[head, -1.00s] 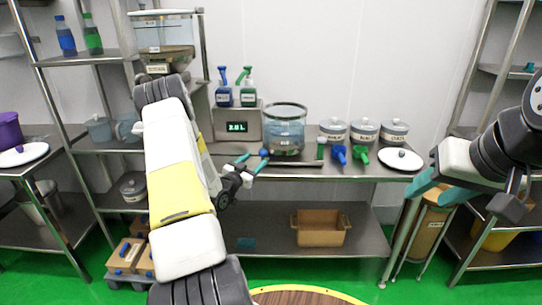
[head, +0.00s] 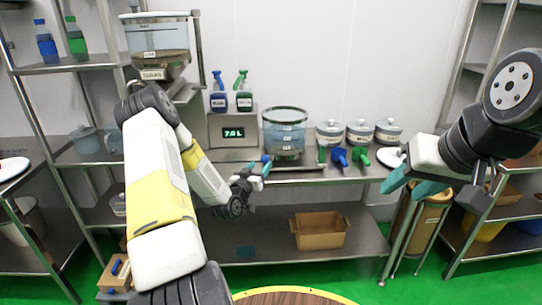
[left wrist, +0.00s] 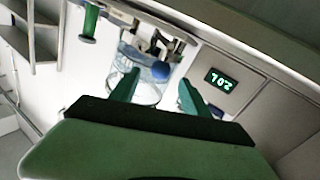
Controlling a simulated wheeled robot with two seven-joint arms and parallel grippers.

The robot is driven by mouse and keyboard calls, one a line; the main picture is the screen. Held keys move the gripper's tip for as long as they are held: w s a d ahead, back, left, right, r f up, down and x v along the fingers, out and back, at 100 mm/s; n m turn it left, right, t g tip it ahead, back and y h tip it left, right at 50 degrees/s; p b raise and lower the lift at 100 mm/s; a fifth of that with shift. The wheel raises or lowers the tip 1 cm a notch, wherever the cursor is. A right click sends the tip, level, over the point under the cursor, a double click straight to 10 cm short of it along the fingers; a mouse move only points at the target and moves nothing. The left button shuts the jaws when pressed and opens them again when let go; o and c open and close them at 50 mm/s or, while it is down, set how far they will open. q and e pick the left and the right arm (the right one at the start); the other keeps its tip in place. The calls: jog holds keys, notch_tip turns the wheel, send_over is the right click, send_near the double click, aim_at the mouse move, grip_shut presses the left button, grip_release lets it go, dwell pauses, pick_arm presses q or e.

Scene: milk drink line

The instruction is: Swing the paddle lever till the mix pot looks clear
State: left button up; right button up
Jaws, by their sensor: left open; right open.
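The mix pot (head: 285,133) is a clear glass vessel with a dark rim and pale bluish contents on the steel bench. A blue ball knob (head: 266,158), seemingly the paddle lever's end, is at its lower left front. The knob (left wrist: 161,71) also shows in the left wrist view, between and beyond the open fingertips. My left gripper (head: 258,170) is open at the bench's front edge, its teal fingers close to the knob; contact cannot be told. My right gripper (head: 412,186) is open and empty, in front of the bench's right end.
Blue (head: 340,156) and green (head: 360,156) scoops and several lidded jars (head: 359,132) are to the right. A hopper (head: 159,45) is at upper left.

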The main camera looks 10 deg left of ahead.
aim_at(263, 161)
pick_arm(q)
jog(key=w, duration=0.6)
jog(key=shift+w+d, duration=0.1)
jog(key=shift+d, duration=0.25)
jog(key=shift+c, duration=0.4)
grip_shut()
dwell(0.7)
